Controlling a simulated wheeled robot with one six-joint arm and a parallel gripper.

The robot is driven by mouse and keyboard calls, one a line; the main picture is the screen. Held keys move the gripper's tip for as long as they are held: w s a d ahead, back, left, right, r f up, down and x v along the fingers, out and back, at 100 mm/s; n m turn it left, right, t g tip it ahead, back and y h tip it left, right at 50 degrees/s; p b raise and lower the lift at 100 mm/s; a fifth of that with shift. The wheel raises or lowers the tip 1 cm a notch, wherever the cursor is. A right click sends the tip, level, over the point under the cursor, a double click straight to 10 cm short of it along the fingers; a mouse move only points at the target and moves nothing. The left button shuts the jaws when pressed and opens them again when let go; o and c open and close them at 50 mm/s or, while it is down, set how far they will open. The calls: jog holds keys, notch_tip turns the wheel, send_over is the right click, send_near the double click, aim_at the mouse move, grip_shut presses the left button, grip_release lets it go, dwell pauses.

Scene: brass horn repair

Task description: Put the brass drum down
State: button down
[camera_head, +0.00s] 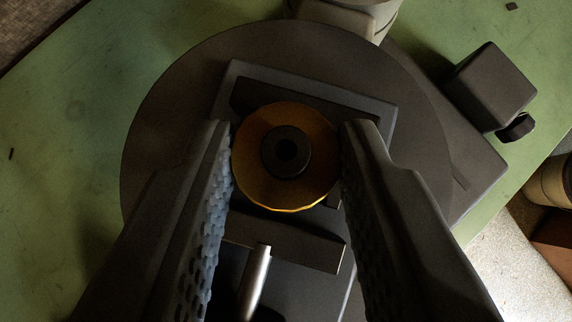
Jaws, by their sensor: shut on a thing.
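The drum shows face-on, above or on a dark vise-like fixture (310,90) with a round dark base. I cannot tell whether the drum touches the fixture, as its underside is hidden.
The fixture has a jaw block and a silver rod (256,272) below the drum. A dark block with a knob (491,85) stands at the right. The green bench top (70,130) is mostly clear at the left. The bench edge runs along the lower right, with floor beyond.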

jog(key=shift+f, duration=0.15)
jog(key=c, duration=1.1)
grip_release()
jog(key=shift+o, duration=0.2)
jog(key=v, duration=1.2)
jog(key=shift+s, duration=0.1)
jog(key=s+f+t, duration=0.2)
jog(key=s+f, duration=0.3)
jog(key=s, duration=0.4)
jog(key=s+f+t, duration=0.3)
jog(key=s+f, duration=0.3)
jog(key=s, duration=0.4)
jog(key=s+f+n+t, duration=0.1)
jog(key=s+f+t, duration=0.2)
jog(key=s+f, duration=0.3)
jog(key=s, duration=0.4)
jog(key=shift+d+y, duration=0.25)
jog(key=shift+y, duration=0.15)
